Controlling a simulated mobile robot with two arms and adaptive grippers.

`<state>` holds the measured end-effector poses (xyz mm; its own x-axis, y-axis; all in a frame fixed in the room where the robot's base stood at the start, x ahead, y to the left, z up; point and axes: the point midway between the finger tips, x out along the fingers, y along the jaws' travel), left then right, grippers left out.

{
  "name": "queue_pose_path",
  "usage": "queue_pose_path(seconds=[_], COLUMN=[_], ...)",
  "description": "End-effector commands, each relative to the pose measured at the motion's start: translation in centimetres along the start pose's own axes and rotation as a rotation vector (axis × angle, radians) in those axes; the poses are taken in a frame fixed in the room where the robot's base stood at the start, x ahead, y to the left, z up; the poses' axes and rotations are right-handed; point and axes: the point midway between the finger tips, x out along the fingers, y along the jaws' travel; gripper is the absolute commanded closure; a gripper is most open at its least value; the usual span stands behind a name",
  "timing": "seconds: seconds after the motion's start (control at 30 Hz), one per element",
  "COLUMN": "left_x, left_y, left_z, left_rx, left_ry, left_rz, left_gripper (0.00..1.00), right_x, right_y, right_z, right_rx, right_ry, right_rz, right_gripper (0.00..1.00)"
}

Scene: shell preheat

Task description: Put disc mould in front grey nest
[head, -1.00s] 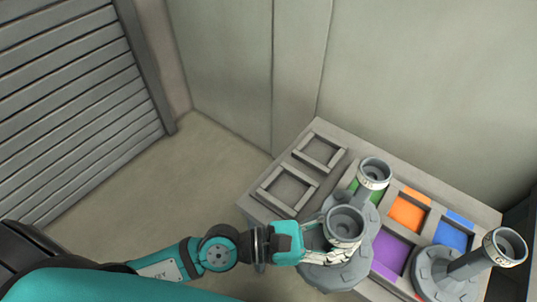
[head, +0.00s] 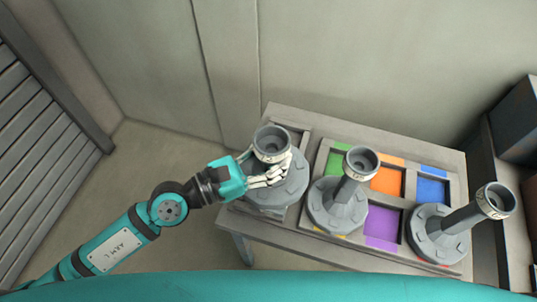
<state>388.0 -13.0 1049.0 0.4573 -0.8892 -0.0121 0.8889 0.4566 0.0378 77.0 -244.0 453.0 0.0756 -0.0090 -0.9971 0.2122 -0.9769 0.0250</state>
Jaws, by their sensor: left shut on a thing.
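My left gripper (head: 268,173) is shut on the upper part of a grey mould, which I take for the disc mould (head: 288,188). It has a wide, round base and a cup-like top. It is over the left end of the table, where the front grey nest is hidden beneath it. I cannot tell whether its base touches the nest or hangs above it. The back grey nest shows partly behind it, its rim (head: 304,131) near the table's back edge. My right gripper is not in view.
Two similar grey moulds stand to the right, one in the middle (head: 338,208) and one at the right (head: 440,236). Green (head: 337,160), orange (head: 387,181), blue (head: 431,190) and purple (head: 382,226) nests lie around them. A wall stands behind the table.

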Motion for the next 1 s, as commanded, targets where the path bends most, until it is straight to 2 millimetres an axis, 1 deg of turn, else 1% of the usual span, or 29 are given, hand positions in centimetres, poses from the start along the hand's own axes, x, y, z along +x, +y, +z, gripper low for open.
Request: queue_pose_path(seconds=[0.03,0.1,0.23,0.3,0.43,0.53,0.83,0.93,0.97,1.0], left_x=[0.1,0.2,0.3,0.3,0.3,0.3,0.4,0.4,0.3,0.3], left_y=[1.2,2.3,3.5,3.7,3.7,3.6,3.6,3.5,3.5,3.5], left_z=[-0.4,-0.6,-0.5,-0.8,-2.8,-3.8,-3.9,-4.2,-4.2,-4.2], left_rx=[0.006,0.004,0.001,-0.002,-0.002,-0.002,-0.001,-0.001,-0.002,-0.002], left_ry=[-0.003,-0.003,-0.004,-0.004,-0.001,-0.003,-0.003,-0.003,0.0,0.0], left_rz=[0.002,0.002,0.0,0.0,0.002,0.002,0.001,0.001,0.001,0.001], left_gripper=[1.0,1.0,1.0,1.0,1.0,1.0,1.0,1.0,0.76,0.71], right_x=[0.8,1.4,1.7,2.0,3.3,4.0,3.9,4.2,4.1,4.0], right_y=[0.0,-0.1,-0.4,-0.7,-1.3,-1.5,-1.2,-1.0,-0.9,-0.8], right_z=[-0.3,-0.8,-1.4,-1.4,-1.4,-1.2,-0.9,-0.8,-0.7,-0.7], right_rx=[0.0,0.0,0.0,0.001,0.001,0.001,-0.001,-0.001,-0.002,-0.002], right_ry=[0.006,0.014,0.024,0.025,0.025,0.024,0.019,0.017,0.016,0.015], right_rz=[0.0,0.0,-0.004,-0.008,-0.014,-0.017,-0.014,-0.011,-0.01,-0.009], right_gripper=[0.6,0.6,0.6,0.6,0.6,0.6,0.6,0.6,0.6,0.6])
